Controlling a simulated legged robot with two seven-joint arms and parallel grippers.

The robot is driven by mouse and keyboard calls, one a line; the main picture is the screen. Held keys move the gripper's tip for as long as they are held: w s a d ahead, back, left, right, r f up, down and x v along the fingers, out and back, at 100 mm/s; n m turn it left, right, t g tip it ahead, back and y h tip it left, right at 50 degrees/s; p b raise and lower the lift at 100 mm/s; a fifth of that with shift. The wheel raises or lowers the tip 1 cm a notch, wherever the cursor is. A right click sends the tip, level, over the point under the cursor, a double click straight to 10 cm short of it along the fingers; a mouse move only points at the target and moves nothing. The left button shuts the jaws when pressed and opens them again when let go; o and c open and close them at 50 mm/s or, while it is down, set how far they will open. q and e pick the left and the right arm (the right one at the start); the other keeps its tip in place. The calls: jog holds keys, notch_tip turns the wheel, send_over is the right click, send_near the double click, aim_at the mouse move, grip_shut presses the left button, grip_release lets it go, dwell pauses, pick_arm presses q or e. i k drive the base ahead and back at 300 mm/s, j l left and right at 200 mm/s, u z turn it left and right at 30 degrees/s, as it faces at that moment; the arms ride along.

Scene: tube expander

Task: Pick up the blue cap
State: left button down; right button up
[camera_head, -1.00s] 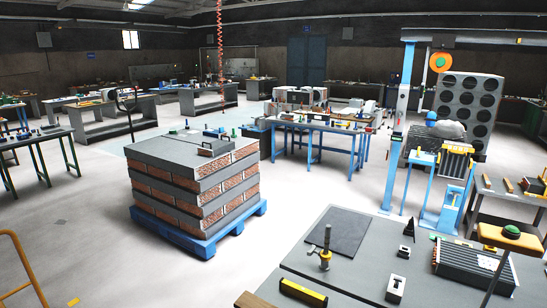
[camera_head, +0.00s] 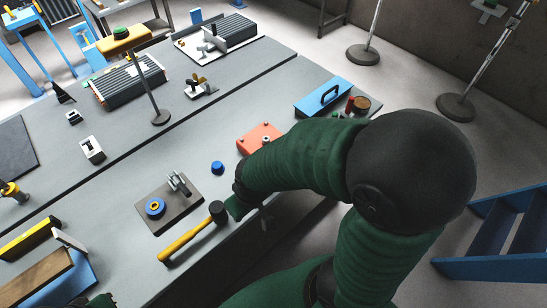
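A small round blue cap (camera_head: 217,167) stands on the grey workbench (camera_head: 110,195), left of my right wrist. A dark plate (camera_head: 182,207) with a metal fitting and a blue-and-yellow ring (camera_head: 155,208) lies to its lower left. My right arm, in green sleeving, reaches in from the lower right over the bench edge. Its wrist end is apart from the cap, to the lower right of it. A bit of green shows at the bottom left, but no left gripper is visible.
A yellow-handled hammer (camera_head: 188,233) lies close to my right wrist. A red block (camera_head: 259,138) sits behind the forearm, and a blue toolbox (camera_head: 323,96) is farther back. A thin post (camera_head: 154,95) stands mid-bench. The bench surface left of the cap is mostly clear.

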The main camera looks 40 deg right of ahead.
aim_at(217, 169)
jog(key=z, duration=0.75)
jog(key=l+u, duration=0.15)
jog(key=u, duration=0.35)
jog(key=l+u, duration=0.2)
jog(key=u, duration=0.25)
jog(key=l+u, duration=0.15)
jog(key=u, duration=0.35)
jog(key=l+u, duration=0.2)
jog(key=u, duration=0.3)
jog(key=k+l+u, duration=0.2)
jog(key=l, duration=0.2)
jog(key=l+u, duration=0.15)
jog(key=l, duration=0.3)
jog(key=k+l+u, duration=0.2)
jog(key=l, duration=0.15)
